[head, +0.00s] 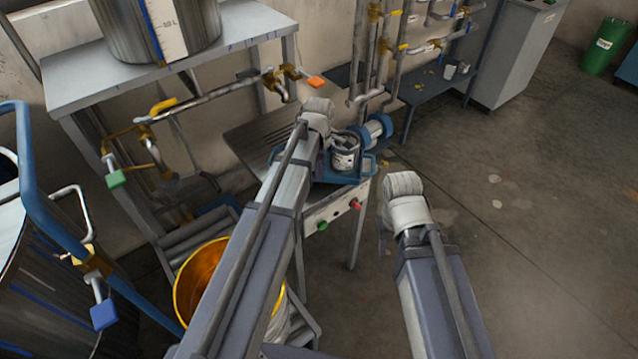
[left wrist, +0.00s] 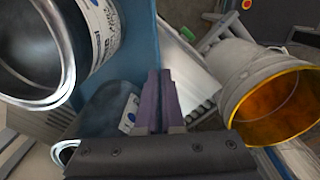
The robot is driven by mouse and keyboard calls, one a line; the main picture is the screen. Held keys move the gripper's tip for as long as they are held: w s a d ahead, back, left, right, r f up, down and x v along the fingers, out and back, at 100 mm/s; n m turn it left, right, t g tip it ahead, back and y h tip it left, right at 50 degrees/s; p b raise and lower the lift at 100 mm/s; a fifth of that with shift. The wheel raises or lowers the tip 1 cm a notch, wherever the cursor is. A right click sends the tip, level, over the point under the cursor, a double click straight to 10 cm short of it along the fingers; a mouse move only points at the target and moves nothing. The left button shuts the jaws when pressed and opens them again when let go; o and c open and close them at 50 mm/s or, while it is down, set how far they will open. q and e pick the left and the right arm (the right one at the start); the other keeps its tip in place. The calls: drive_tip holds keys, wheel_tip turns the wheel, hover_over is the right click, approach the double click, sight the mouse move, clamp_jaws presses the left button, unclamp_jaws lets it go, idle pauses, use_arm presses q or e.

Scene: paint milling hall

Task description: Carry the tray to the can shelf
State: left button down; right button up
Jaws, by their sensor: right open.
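The blue tray (head: 366,167) rests on a grey metal table and carries paint cans with white labels (head: 345,152). The left wrist view shows the tray's blue wall (left wrist: 146,40) and two cans (left wrist: 100,35) close up. My left gripper (left wrist: 160,90) has its fingers close together at the edge of that wall and looks shut on it. In the head view it (head: 322,165) is at the tray's left side, partly hidden by my arm. My right gripper (head: 384,238) is open and empty, apart from the tray and mostly hidden behind its wrist.
A low dark shelf (head: 428,88) with small white cans stands against the back wall, beside a grey cabinet (head: 510,60). A yellow-lined bucket (head: 183,290) stands below left. Pipes and valves line the left. A green bin (head: 606,48) is far right. The right floor is clear.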

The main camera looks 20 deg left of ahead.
use_arm(q)
drive_tip(key=shift+f+b, duration=1.65)
drive_tip(key=shift+f, duration=0.15)
drive_tip(key=shift+f, duration=0.2)
drive_tip(key=c, duration=1)
unclamp_jaws()
drive_tip(key=shift+r, duration=0.1)
drive_tip(key=shift+c, duration=0.2)
drive_tip(key=shift+r, duration=0.15)
wheel_tip(320, 180, up, 12)
drive_tip(key=p, duration=1.2)
drive_tip(key=s+d+m, duration=0.6)
drive_tip(key=s+m, duration=0.4)
drive_tip(key=m, duration=0.1)
drive_tip(key=s+d+m+y, duration=0.1)
drive_tip(key=s+d+m, duration=0.4)
drive_tip(key=s+m, duration=0.5)
drive_tip(key=shift+d+m, duration=0.35)
drive_tip(key=shift+m, duration=0.75)
